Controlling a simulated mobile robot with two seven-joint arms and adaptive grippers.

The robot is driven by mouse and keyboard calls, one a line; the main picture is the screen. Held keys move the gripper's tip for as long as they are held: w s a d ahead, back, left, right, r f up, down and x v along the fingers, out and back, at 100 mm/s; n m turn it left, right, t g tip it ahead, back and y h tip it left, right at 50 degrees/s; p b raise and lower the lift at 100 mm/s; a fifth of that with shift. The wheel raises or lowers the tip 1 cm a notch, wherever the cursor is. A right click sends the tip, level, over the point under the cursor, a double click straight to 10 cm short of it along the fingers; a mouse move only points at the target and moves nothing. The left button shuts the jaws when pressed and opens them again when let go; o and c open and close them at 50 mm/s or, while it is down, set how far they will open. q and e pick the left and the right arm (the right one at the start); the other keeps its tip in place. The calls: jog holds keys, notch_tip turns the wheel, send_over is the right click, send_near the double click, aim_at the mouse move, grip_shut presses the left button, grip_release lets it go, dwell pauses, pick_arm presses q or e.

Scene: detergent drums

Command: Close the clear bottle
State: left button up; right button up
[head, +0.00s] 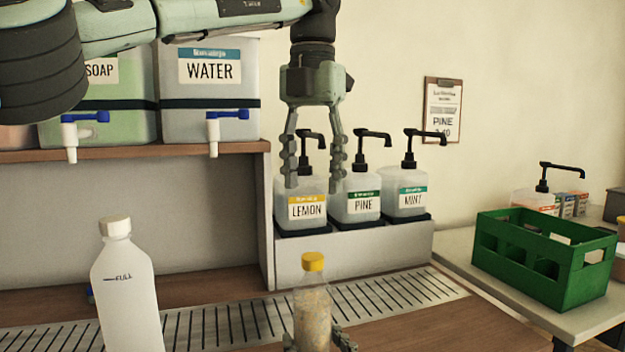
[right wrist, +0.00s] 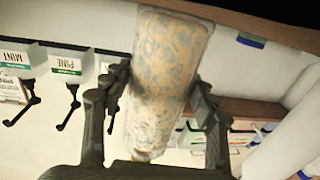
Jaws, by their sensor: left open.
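The clear bottle (head: 312,312) stands upright at the bottom centre of the head view, its base cut off by the frame edge. A yellow cap (head: 313,262) sits on its neck; I cannot tell how tight it is. My right gripper (head: 318,342) has its fingers on both sides of the bottle, low down. The right wrist view shows the bottle's mottled body (right wrist: 168,60) between the fingers (right wrist: 162,105), which appear to press on it. My left gripper (head: 315,180) points down, open and empty, above and behind the bottle, in front of the pump dispensers.
A white bottle (head: 128,290) marked FULL stands at left. Lemon (head: 305,205), pine (head: 357,203) and mint (head: 405,200) pump dispensers stand behind. Soap (head: 128,95) and water (head: 212,110) drums sit on a shelf. A green crate (head: 545,262) is at right. A slotted drain (head: 240,320) crosses the counter.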

jog(key=o, duration=0.4)
jog(key=shift+c, duration=0.2)
jog(key=v, duration=1.2)
jog(key=shift+d, duration=0.1)
